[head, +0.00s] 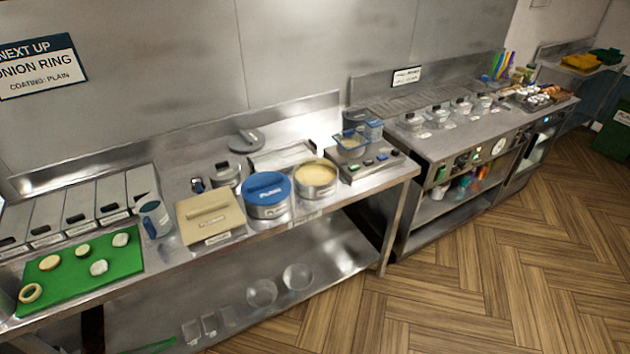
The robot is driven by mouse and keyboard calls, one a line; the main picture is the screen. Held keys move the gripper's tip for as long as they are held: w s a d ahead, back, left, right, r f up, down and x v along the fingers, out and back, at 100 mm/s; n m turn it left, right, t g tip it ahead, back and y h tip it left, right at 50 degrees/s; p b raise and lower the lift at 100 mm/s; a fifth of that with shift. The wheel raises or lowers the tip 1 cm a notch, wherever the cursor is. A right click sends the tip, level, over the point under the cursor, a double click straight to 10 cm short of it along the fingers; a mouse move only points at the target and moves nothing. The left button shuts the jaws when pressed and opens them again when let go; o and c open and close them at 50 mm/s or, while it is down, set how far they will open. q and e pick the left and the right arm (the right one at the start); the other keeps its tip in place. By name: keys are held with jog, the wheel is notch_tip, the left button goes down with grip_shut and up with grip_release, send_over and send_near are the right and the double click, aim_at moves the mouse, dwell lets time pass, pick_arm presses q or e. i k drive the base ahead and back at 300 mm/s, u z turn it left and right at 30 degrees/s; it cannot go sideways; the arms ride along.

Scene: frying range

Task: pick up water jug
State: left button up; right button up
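A small grey-blue jug (157,216) with a darker blue handle stands upright on the steel counter in the head view. It is between the green board and a beige lidded box, near the counter's front. It looks like the water jug, but its contents are too small to make out. Neither of my grippers shows in this view, so nothing is seen touching the jug.
The green board (117,265) with several rings and slices lies left of the jug. The beige box (210,216), a blue-lidded tub (267,191) and an open tub (316,176) stand to its right. Lidded bins (80,203) are behind. Wooden floor (450,290) is clear at right.

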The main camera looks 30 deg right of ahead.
aim_at(151, 210)
jog(key=k, duration=0.35)
jog(key=u, duration=1.1)
jog(key=i, duration=0.8)
jog(key=z, duration=0.55)
jog(key=i, duration=0.6)
jog(key=z, duration=0.65)
